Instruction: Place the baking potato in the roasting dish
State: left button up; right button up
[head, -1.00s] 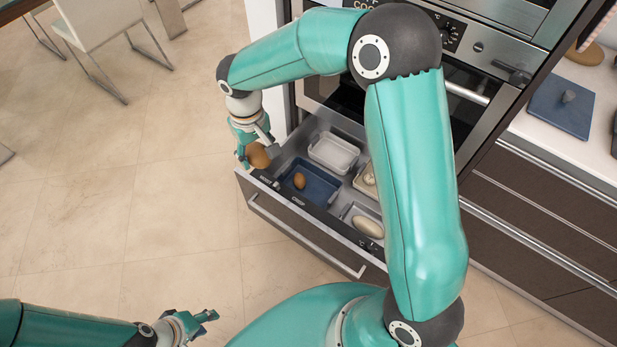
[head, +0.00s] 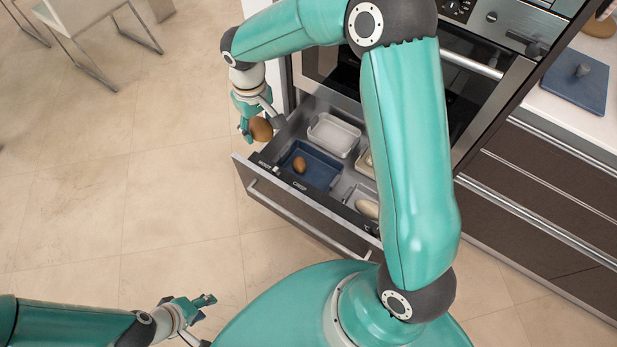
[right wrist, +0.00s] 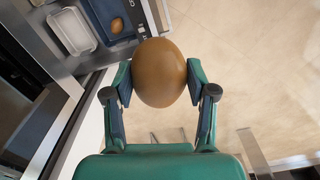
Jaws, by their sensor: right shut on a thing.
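My right gripper (head: 262,127) is shut on a brown, egg-shaped baking potato (head: 261,129). It holds it at the left end of the open drawer, outside the dishes. In the right wrist view the potato (right wrist: 159,73) sits between both fingers. In the drawer, a blue dish (head: 322,173) holds a smaller brown oval item (head: 299,164), and a white rectangular dish (head: 334,134) behind it looks empty. I cannot tell which of them is the roasting dish. My left gripper (head: 205,321) is open and empty, low over the floor at the bottom of the view.
The drawer (head: 300,212) stands open below the oven (head: 460,85). A pale oval item (head: 367,208) lies in its front right part; my right arm hides the drawer's right side. A blue board (head: 577,82) lies on the counter at right.

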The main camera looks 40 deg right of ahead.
jog(key=w+d+f+n+b, duration=0.1)
jog(key=d+f+b, duration=0.5)
jog(key=f, duration=0.4)
jog(key=w+d+f+b, duration=0.1)
jog(key=d+f+b, duration=0.4)
jog(key=f+b, duration=0.35)
jog(key=n+b, duration=0.2)
jog(key=b, duration=0.9)
send_over(319, 180)
notch_tip(319, 180, down, 15)
notch_tip(319, 180, down, 14)
jog(key=b, duration=0.4)
jog(key=shift+s+d, duration=0.1)
jog(key=shift+f+b, duration=0.7)
jog(key=shift+f, duration=1.95)
jog(key=shift+r, duration=0.1)
jog(key=o, duration=1.3)
jog(key=shift+c, duration=0.2)
